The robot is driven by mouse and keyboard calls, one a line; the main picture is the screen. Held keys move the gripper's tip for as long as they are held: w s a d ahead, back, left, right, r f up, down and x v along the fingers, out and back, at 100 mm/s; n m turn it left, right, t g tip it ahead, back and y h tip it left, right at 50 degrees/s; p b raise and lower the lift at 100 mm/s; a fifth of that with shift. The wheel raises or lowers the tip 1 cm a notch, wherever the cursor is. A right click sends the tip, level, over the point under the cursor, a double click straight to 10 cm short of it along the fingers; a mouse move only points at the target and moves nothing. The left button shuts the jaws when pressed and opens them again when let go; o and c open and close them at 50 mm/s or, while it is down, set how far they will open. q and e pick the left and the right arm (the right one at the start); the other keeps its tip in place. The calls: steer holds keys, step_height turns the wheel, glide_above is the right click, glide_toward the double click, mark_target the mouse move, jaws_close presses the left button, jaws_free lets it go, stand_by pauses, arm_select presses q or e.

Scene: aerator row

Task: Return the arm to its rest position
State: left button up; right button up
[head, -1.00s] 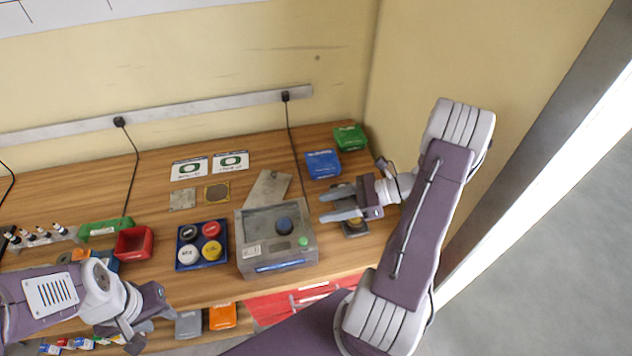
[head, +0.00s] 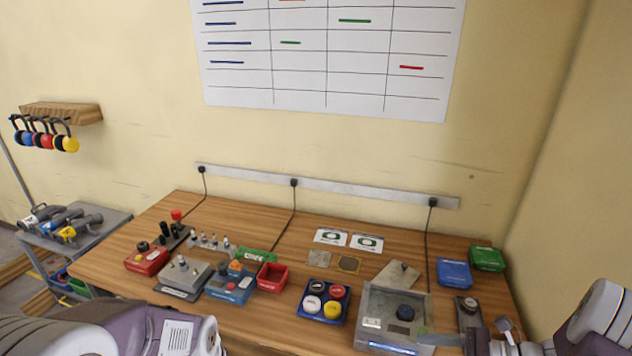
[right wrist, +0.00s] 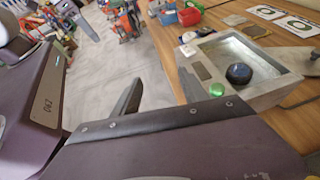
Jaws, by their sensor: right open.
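My right arm (head: 600,322) comes in at the lower right of the head view. Its gripper (head: 452,340) is by the near right corner of the grey box (head: 368,335), partly cut off by the bottom edge. In the right wrist view its two fingers (right wrist: 158,88) stand apart with only floor showing between them, so it is open and empty. The grey box, with a dark knob (right wrist: 239,74) and a green button (right wrist: 217,90), lies just past the fingers there. My left arm (head: 165,332) shows at the lower left; its gripper is out of frame.
The wooden bench (head: 270,330) carries a blue tray of coloured round caps (head: 322,302), a red bin (head: 272,276), a small switch box (head: 468,312), and blue (head: 454,273) and green (head: 487,258) boxes. A tool cart (head: 75,235) stands left. The wall closes the right side.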

steer(key=a+r+n+g, duration=0.3)
steer(key=a+n+g, duration=0.15)
steer(key=a, duration=0.45)
steer(key=s+a+n+g+h, duration=0.4)
steer(key=s+a+n, duration=0.1)
steer(key=s+n, duration=0.25)
steer(key=d+f+n+t+h, duration=0.4)
steer(key=d+n+h, duration=0.3)
steer(key=n, duration=0.4)
steer(key=shift+w+d+f+h, duration=0.2)
steer(key=shift+w+f+h, duration=0.2)
steer(key=shift+f+h, duration=0.25)
steer(key=shift+s+t, duration=0.1)
steer(key=shift+t, duration=0.15)
